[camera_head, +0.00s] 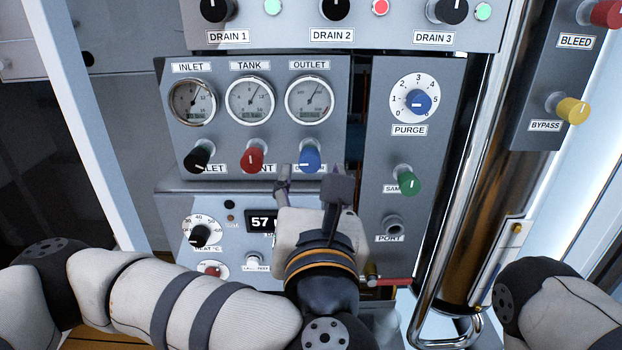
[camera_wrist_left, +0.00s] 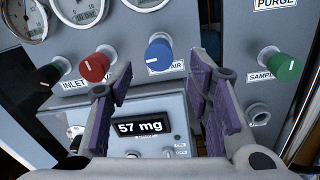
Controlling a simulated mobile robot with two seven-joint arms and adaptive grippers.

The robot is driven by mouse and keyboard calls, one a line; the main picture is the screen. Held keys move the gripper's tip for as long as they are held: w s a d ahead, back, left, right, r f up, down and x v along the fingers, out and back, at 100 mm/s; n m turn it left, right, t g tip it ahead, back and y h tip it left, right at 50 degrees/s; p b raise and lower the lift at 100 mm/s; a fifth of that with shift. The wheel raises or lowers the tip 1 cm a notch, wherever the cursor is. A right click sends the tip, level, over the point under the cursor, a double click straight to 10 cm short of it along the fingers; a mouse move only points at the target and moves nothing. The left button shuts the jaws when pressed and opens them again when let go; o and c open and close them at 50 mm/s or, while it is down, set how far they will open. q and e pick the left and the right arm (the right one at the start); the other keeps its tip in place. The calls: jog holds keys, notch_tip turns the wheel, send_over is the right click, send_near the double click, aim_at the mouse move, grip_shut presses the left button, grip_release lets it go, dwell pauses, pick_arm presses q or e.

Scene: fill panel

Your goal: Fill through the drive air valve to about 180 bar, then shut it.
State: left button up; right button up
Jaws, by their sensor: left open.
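The drive air valve is a blue knob (camera_head: 309,159) below the outlet gauge (camera_head: 309,100). In the left wrist view the blue knob (camera_wrist_left: 159,54) has a white pointer line, and its label is partly hidden, with "AIR" readable. My left gripper (camera_head: 311,183) is open, its fingers in front of and just below the blue knob. In the left wrist view the knob stands beyond the gap between the purple finger pads, touching neither. The inlet gauge (camera_head: 192,101) and tank gauge (camera_head: 249,100) are beside the outlet gauge; exact needle readings are too small to tell.
A red knob (camera_head: 252,160) and a black knob (camera_head: 197,159) are left of the blue one. A green sample knob (camera_head: 408,180) and blue purge dial (camera_head: 418,102) are right. A display (camera_wrist_left: 140,127) reads "57 mg". A vertical metal pipe (camera_head: 480,150) runs at the right.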

aim_at(310, 164)
pick_arm(q)
jog(key=w, duration=0.4)
jog(key=shift+w+a+r, duration=0.15)
jog(key=shift+w, duration=0.05)
grip_shut()
